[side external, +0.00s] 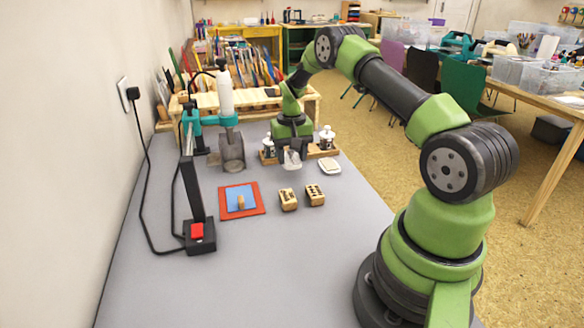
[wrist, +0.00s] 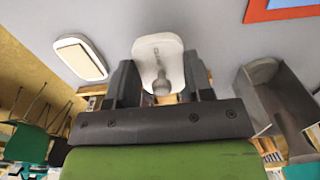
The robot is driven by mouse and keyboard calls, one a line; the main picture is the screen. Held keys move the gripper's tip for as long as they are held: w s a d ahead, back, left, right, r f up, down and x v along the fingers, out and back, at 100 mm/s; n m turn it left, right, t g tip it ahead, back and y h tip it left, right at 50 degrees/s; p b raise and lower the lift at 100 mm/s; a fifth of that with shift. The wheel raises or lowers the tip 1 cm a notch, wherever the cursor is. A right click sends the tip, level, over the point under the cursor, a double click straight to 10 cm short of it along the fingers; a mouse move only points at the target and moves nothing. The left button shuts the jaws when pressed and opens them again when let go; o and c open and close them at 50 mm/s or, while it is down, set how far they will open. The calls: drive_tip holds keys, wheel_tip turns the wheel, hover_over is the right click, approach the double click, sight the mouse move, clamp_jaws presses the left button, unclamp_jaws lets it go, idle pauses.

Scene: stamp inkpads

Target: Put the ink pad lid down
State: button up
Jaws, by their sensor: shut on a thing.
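The ink pad lid (side external: 291,159) is a pale, rounded plate with a knob, also seen in the wrist view (wrist: 157,46). My gripper (side external: 291,148) is shut on the lid's knob, between its dark fingers in the wrist view (wrist: 160,82). The lid seems to hang above the grey table; the exact gap is hard to tell. An open white ink pad (side external: 329,166) with a pale beige pad lies on the table just right of the lid in the side view. It is at the left in the wrist view (wrist: 80,58), apart from the lid.
Two wooden stamp blocks (side external: 288,199) (side external: 315,194) lie in front of the gripper. A red-framed blue mat (side external: 257,209) bears a small wooden piece. A grey metal holder (side external: 231,152) stands left, and a wooden rack (side external: 318,153) with bottles behind. The front table is clear.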

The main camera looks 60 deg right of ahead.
sight(292, 160)
drive_tip(key=shift+f, duration=1.95)
drive_tip(key=shift+f, duration=0.15)
drive_tip(key=o, duration=0.9)
